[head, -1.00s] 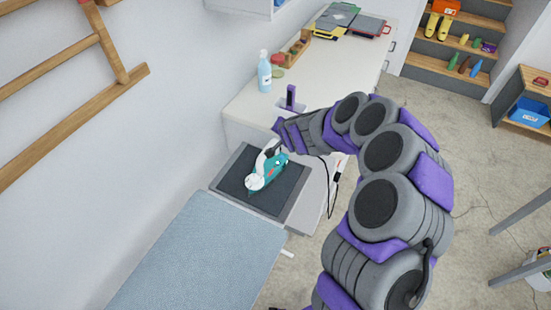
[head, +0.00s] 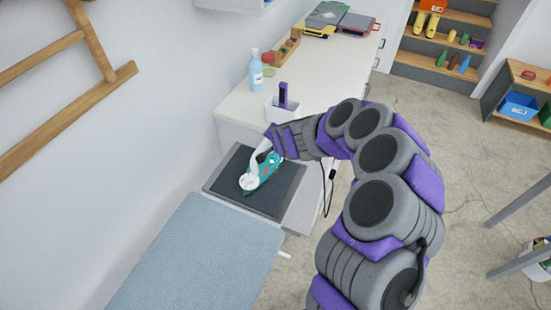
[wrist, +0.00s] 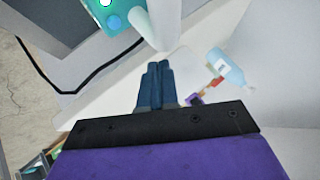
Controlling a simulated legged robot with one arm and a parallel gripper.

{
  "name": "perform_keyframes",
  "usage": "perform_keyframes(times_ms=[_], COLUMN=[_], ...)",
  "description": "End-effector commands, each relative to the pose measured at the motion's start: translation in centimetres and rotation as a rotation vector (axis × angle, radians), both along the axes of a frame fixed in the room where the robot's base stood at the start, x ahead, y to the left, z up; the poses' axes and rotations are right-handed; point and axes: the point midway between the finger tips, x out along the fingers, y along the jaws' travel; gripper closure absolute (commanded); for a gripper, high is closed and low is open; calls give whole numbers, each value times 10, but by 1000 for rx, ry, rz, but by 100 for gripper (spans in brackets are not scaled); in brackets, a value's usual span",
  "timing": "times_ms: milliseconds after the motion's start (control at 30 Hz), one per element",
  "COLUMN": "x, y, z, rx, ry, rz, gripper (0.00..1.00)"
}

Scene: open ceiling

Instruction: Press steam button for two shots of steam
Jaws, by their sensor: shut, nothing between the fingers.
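The teal and white steam iron (head: 262,172) lies on the dark pad (head: 228,181) at the end of the ironing board. In the wrist view, part of its teal body (wrist: 93,14) shows at the top with a round blue button (wrist: 115,22), and its white handle (wrist: 150,22) is beside it. My gripper (wrist: 157,66) is shut and empty, its blue fingers together near the handle. In the wrist view the fingertips are apart from the blue button. In the head view my wrist hides the fingers and part of the handle.
The light blue board (head: 195,262) stretches toward the front. Behind the iron, a white counter (head: 315,80) holds a blue spray bottle (head: 256,70) and a white cup (head: 283,108). A black cord (head: 325,190) hangs at the right of the iron.

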Motion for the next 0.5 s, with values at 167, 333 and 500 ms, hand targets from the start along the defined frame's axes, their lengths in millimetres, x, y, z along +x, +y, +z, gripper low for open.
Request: perform_keyframes(times_ms=[167,333,500], x=[0,0,0], y=[-1,-1,-1], z=[-29,-50,-62], rx=[2,-1,-2], ry=[0,0,0], rz=[1,1,1], gripper=[100,100,100])
